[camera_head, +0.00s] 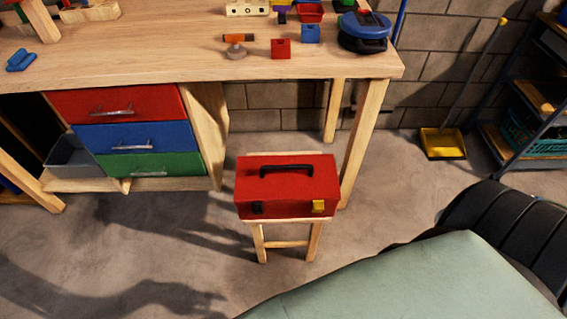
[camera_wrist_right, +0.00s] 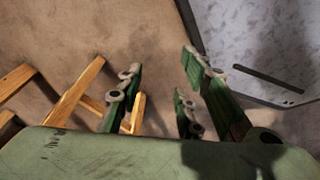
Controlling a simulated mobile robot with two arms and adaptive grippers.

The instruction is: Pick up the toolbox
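The red toolbox (camera_head: 287,186) sits upright on a small wooden stool (camera_head: 284,243) in front of the workbench in the head view. Its black handle (camera_head: 286,170) lies across the lid, with one black and one yellow latch on the front. My right gripper (camera_wrist_right: 160,76) shows only in the right wrist view. Its green-padded fingers are spread apart with nothing between them. The toolbox cannot be made out in that view. My left gripper is not in view.
The wooden workbench (camera_head: 150,66) stands behind, with small tools on top and red, blue and green drawers (camera_head: 122,136) below. A yellow dustpan (camera_head: 442,144) and a shelf (camera_head: 520,150) are at the right. Wooden legs (camera_wrist_right: 84,88) show left in the wrist view.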

